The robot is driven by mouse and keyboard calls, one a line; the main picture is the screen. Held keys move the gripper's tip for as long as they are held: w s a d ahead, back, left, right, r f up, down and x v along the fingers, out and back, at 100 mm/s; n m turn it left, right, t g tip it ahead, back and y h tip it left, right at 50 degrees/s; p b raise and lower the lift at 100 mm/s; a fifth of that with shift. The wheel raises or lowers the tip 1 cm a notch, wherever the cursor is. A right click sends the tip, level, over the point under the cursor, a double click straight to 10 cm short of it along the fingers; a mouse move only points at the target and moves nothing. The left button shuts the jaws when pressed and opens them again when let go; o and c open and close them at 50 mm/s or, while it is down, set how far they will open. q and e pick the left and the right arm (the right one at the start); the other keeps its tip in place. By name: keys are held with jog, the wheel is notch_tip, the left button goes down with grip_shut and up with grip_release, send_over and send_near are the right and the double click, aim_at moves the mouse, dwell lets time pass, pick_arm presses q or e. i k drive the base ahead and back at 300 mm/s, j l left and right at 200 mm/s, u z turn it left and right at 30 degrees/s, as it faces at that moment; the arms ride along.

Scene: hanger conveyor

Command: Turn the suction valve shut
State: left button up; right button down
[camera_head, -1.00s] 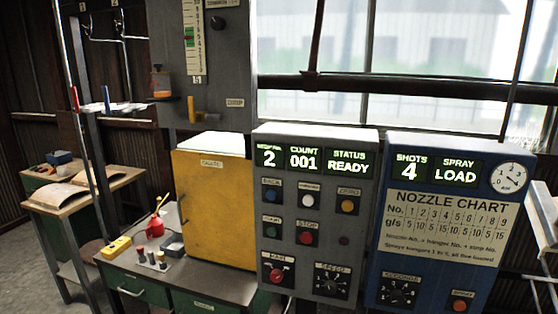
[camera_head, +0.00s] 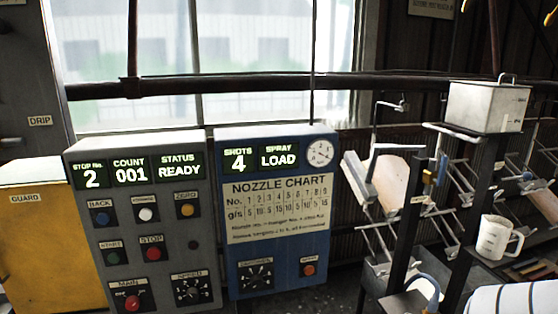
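I cannot make out a part labelled as the suction valve. Whether either belongs to the suction valve is too small to tell.
A grey control panel (camera_head: 144,218) reads stop 2, count 001, READY. A blue cabinet (camera_head: 235,270) reads shots 4, LOAD. A yellow guard box (camera_head: 45,255) stands left. The metal tank (camera_head: 487,108) and a white jug (camera_head: 494,238) are on the right stand.

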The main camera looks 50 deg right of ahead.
aim_at(439, 180)
jog(key=z, duration=2.45)
